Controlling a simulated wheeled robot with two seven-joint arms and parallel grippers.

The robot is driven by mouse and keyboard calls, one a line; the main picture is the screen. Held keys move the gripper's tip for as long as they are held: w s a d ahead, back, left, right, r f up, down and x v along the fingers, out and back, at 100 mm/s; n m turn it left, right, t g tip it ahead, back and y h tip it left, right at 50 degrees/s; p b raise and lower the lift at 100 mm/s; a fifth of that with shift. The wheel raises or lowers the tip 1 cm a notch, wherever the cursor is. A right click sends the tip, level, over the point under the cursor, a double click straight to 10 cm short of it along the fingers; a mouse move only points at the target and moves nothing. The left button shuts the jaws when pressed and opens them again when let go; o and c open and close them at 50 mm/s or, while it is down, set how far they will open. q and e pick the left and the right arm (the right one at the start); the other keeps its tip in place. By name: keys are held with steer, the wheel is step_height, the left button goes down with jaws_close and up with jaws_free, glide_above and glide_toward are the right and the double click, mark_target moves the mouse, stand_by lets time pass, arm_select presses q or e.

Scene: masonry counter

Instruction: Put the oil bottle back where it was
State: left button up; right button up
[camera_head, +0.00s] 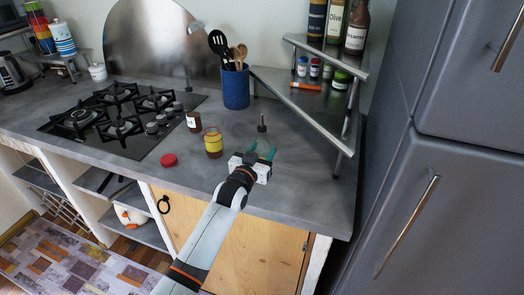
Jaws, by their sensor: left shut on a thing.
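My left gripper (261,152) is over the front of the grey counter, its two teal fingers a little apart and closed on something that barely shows. A small dark spout with a brown base (262,123) shows just beyond the fingertips; it looks like the top of a clear oil bottle whose body is almost invisible against the counter. I cannot tell whether its base touches the counter. Three labelled bottles stand on the upper corner shelf: a dark one (317,18), an "Olive" one (334,20) and a "Sesame" one (356,28). My right gripper is out of view.
An open yellow-labelled jar (213,143), a red lid (168,160) and a small brown jar (194,122) stand left of the gripper. A blue utensil pot (236,90) is behind. The metal corner shelf (305,113) and the grey fridge (440,190) bound the right side.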

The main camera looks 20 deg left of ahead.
arm_select(q)
steer(key=o, duration=1.3)
steer(key=shift+c, duration=0.2)
steer(key=s, duration=0.4)
steer(key=s+a, duration=0.1)
steer(key=s, duration=0.3)
steer(key=s+b, duration=0.1)
steer(key=s, duration=0.3)
steer(key=shift+a, duration=0.15)
